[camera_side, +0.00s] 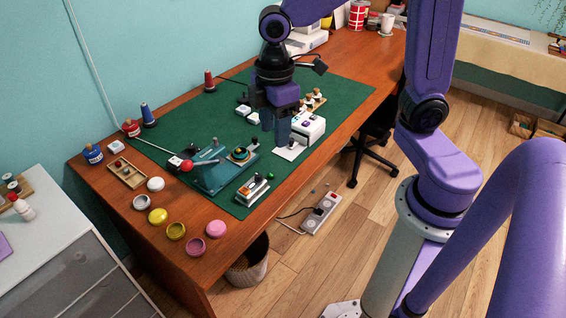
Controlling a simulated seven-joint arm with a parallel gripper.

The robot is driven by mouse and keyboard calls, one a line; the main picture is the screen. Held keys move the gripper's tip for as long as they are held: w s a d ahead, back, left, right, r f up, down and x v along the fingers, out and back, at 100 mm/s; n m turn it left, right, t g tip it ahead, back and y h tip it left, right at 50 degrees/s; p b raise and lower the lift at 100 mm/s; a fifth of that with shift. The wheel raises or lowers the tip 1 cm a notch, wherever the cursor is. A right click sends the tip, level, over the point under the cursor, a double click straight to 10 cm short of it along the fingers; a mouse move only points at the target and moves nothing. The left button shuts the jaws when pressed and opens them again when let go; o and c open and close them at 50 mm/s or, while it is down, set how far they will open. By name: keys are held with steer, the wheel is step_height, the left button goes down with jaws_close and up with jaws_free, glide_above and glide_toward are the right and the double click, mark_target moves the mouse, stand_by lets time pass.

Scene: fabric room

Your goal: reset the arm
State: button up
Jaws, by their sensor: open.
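My gripper (275,129) hangs over the green mat (330,93) on the wooden desk, pointing down. Its two fingers are apart with nothing seen between them. It is above the middle of the mat, just left of a white machine (308,125). I cannot tell how high the fingertips are above the mat.
A teal press with a red knob (187,165) stands left of my gripper. A small grey device (252,188) lies at the mat's near edge. Round pots, one yellow (158,216), sit at the desk's near left corner.

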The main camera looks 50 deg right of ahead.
steer(key=s+d, duration=0.2)
steer(key=s, duration=0.6)
steer(key=s+d+m, duration=0.1)
steer(key=s+d, duration=0.1)
steer(key=s, duration=0.6)
steer(key=shift+s+d+f, duration=0.25)
steer(key=shift+d+f, duration=0.1)
steer(key=shift+f, duration=0.1)
